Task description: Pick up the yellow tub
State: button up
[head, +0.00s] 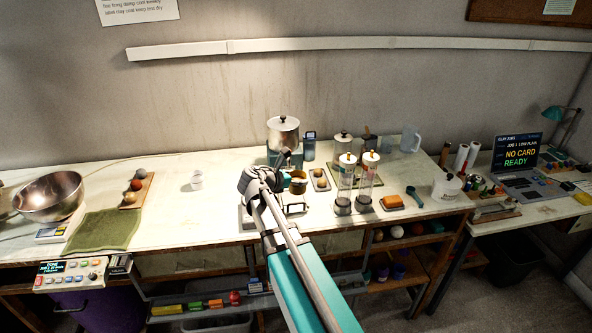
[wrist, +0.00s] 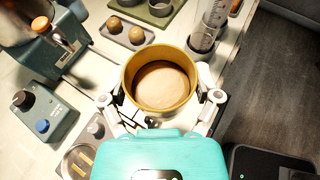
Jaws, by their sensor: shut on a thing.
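The yellow tub (wrist: 128,76) is a round, open-topped container with a tan inside, seen from above in the wrist view. My gripper (wrist: 160,98) has a finger on each side of the tub and is shut on it. In the head view the tub (head: 298,186) shows small and partly hidden beside my gripper (head: 290,183), over the middle of the bench. I cannot tell whether the tub's base touches the surface below.
Two clear cylinders (head: 345,185) stand close on the right. A tray with brown balls (wrist: 130,34) lies behind the tub. The bench left of the white cup (head: 196,180) has free room.

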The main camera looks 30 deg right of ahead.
jog(key=shift+s+a+r+p, duration=0.25)
jog(key=shift+s+r, duration=0.15)
jog(key=shift+s, duration=0.4)
jog(key=shift+s+a+r+p, duration=0.2)
jog(key=shift+s+r+p, duration=0.15)
jog(key=shift+s, duration=0.5)
jog(key=shift+s+a+r+p, duration=0.25)
jog(key=shift+s+r, duration=0.15)
jog(key=shift+s, duration=0.4)
jog(key=shift+w+a, duration=0.1)
